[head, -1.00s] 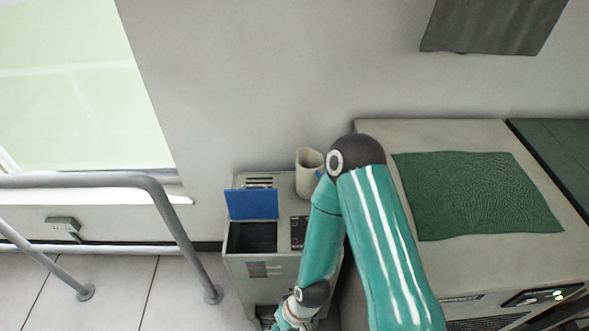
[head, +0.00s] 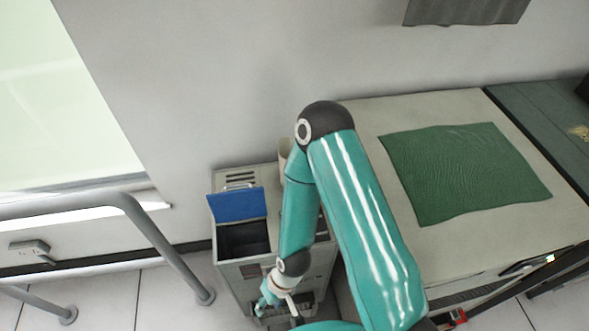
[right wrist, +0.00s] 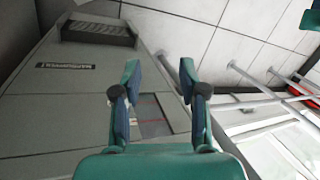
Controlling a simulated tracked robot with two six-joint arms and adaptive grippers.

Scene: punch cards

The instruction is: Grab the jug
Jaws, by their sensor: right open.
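The jug (head: 284,154) is a cream vessel standing at the back of the small grey machine. In the head view, only a narrow strip of it shows; my right arm hides the rest. My right gripper (head: 275,305) is low in front of that machine, below and apart from the jug. In the right wrist view, my right gripper (right wrist: 160,82) is open, with nothing between its fingers. I do not make out the jug in that view. My left gripper is not in view.
The small grey machine (head: 229,263) has a raised blue lid (head: 237,205) over a dark opening. A wide beige cabinet (head: 375,120) with a green mat (head: 465,170) stands to the right. Grey railing (head: 165,245) is at the left. The wall rises close behind.

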